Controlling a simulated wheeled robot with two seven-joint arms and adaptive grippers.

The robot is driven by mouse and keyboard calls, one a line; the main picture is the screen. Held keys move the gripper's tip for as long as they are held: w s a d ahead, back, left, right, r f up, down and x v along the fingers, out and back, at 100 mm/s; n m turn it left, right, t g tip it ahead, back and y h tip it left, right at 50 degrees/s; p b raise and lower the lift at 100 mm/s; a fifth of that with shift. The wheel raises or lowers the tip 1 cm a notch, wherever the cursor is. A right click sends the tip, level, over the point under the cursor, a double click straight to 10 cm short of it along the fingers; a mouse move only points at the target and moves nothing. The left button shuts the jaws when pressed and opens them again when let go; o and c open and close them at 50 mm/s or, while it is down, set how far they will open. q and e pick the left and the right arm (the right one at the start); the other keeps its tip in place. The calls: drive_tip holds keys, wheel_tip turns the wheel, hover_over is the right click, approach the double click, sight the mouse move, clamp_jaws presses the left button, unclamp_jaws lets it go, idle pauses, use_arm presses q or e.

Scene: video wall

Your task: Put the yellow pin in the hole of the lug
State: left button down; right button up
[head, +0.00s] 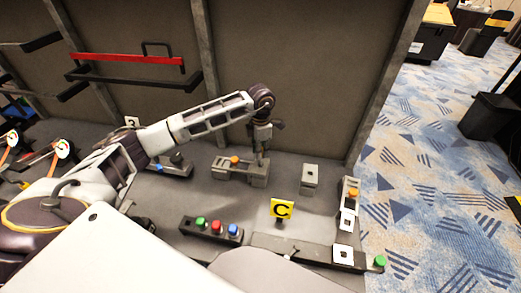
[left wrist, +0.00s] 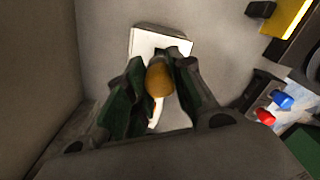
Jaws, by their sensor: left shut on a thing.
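My left gripper (head: 261,158) points down at the back of the bench, beside a grey fixture. In the left wrist view my left gripper (left wrist: 157,80) is shut on the yellow pin (left wrist: 158,78), whose rounded orange-yellow head shows between the fingers. I cannot make out the pin in the head view. The lug (head: 310,180) is a pale grey block with a dark hole in its top, standing right of the gripper and apart from it. My right gripper is not in view.
The grey fixture (head: 227,171) with an orange knob stands close left of the gripper. The back wall is close behind.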

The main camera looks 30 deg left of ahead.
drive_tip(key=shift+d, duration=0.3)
use_arm(q)
drive_tip(key=shift+f, duration=0.15)
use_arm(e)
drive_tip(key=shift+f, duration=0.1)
use_arm(q)
drive_tip(key=shift+f, duration=0.15)
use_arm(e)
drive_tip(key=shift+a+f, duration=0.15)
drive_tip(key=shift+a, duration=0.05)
use_arm(q)
drive_tip(key=shift+f+b, duration=0.25)
drive_tip(key=shift+b, duration=0.15)
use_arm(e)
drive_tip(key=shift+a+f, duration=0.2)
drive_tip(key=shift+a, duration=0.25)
use_arm(q)
drive_tip(key=shift+f, duration=0.15)
drive_tip(key=shift+f, duration=0.15)
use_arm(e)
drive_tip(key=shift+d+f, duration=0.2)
use_arm(q)
drive_tip(key=shift+f+b, duration=0.35)
drive_tip(key=shift+b, duration=0.15)
drive_tip(key=shift+f, duration=0.1)
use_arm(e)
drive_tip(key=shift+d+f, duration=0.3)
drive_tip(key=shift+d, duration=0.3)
